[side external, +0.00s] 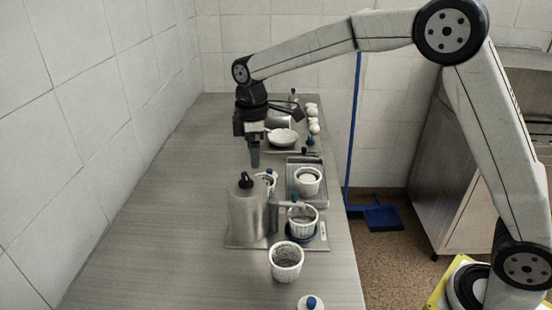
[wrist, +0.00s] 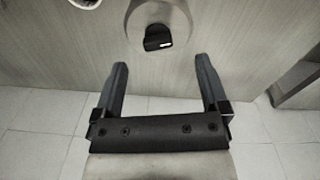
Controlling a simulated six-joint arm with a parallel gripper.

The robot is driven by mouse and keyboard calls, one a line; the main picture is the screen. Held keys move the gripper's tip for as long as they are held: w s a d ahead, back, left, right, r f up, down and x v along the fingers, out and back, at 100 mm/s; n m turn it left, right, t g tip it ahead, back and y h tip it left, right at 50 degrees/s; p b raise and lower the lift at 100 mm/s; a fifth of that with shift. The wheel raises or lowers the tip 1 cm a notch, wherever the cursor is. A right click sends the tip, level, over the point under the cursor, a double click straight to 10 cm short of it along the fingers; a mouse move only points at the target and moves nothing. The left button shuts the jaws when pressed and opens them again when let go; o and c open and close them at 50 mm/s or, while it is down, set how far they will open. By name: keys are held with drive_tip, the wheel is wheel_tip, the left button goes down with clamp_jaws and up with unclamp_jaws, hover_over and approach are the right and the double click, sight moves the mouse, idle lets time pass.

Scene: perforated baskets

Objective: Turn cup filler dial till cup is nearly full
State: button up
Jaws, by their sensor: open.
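The cup filler (side external: 247,218) is a metal cylinder standing on a plate on the bench. Its black dial (side external: 246,181) is on top and also shows in the wrist view (wrist: 157,38), with a small white mark near its right end. A spout reaches right from the cylinder over a white perforated cup (side external: 302,228), which stands on a dark blue round base. The cup's fill level is too small to tell. My gripper (side external: 254,164) points down above the dial, apart from it. In the wrist view its two fingers (wrist: 161,65) are spread and empty, with the dial ahead between them.
Another white cup (side external: 287,264) with dark contents stands in front of the filler. Behind it, a tray (side external: 318,193) holds a white cup. A white bowl (side external: 283,137) and several white round things lie farther back. The bench left of the filler is clear up to the tiled wall.

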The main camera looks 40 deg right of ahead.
sight(245, 176)
drive_tip(key=shift+w+a+r+n, duration=0.45)
drive_tip(key=shift+w+a+n, duration=0.25)
drive_tip(key=shift+w, duration=0.15)
drive_tip(key=shift+f, duration=0.15)
drive_tip(key=shift+f, duration=3.75)
clamp_jaws()
drive_tip(key=shift+m, duration=0.4)
